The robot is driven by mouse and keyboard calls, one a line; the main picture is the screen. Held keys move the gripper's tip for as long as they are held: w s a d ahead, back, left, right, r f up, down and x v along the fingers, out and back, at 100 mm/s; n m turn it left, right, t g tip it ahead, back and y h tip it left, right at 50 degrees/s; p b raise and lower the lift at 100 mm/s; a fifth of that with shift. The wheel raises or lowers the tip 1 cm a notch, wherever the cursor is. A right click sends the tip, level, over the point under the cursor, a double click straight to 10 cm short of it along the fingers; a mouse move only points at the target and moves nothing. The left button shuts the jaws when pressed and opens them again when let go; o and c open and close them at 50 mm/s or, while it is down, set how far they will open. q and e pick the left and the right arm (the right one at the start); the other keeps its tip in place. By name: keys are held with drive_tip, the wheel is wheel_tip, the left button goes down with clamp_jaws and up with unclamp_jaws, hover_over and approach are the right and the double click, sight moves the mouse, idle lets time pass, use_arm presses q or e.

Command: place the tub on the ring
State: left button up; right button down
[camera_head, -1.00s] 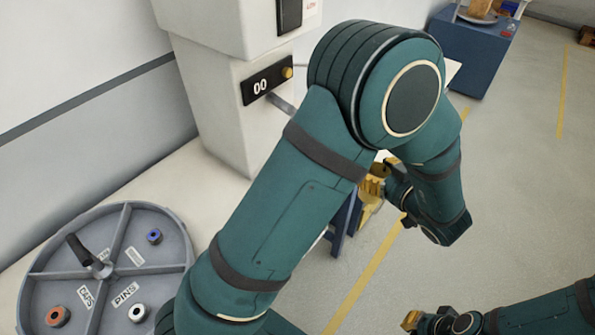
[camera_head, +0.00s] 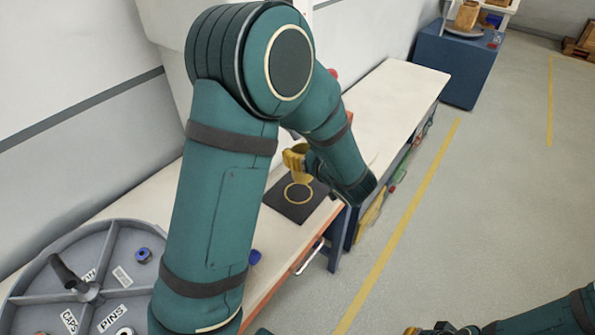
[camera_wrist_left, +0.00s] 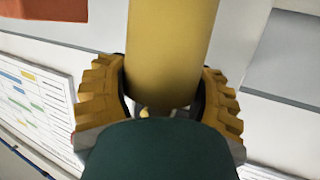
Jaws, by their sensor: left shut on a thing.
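The yellow tub (camera_wrist_left: 172,45) fills the upper middle of the left wrist view. My left gripper (camera_wrist_left: 162,105) is shut on it, one ridged gold finger on each side. In the head view my left gripper (camera_head: 294,158) holds the tub (camera_head: 303,174) just above and behind the ring. The ring (camera_head: 298,204) is a thin yellow circle on a dark square mat (camera_head: 287,212) on the bench. A gap between tub and mat is hard to judge from here. My right gripper (camera_head: 425,331) is mostly cut off at the bottom edge.
The pale bench (camera_head: 390,95) runs to the back right and is clear beyond the mat. A grey divided round tray (camera_head: 35,273) with labels and small parts is at lower left. A blue cabinet (camera_head: 455,65) stands at the back. Floor is open on the right.

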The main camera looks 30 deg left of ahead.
use_arm(q)
drive_tip(key=shift+a+f+b, duration=0.25)
drive_tip(key=shift+a+f, duration=0.1)
drive_tip(key=shift+f, duration=0.2)
drive_tip(key=shift+a+f+b, duration=0.2)
drive_tip(key=shift+a+f, duration=0.1)
drive_tip(key=shift+f, duration=0.2)
drive_tip(key=shift+w+d+f, duration=0.1)
drive_tip(key=shift+d+f, duration=0.05)
drive_tip(key=shift+f, duration=0.4)
drive_tip(key=shift+a+f+b, duration=0.15)
drive_tip(key=shift+f+b, duration=0.35)
drive_tip(key=shift+f, duration=0.45)
drive_tip(key=shift+a+f+b, duration=0.1)
drive_tip(key=shift+f+b, duration=0.35)
drive_tip(key=shift+f, duration=0.45)
drive_tip(key=shift+f, duration=0.2)
drive_tip(key=o, duration=1.3)
drive_tip(key=shift+o, duration=0.2)
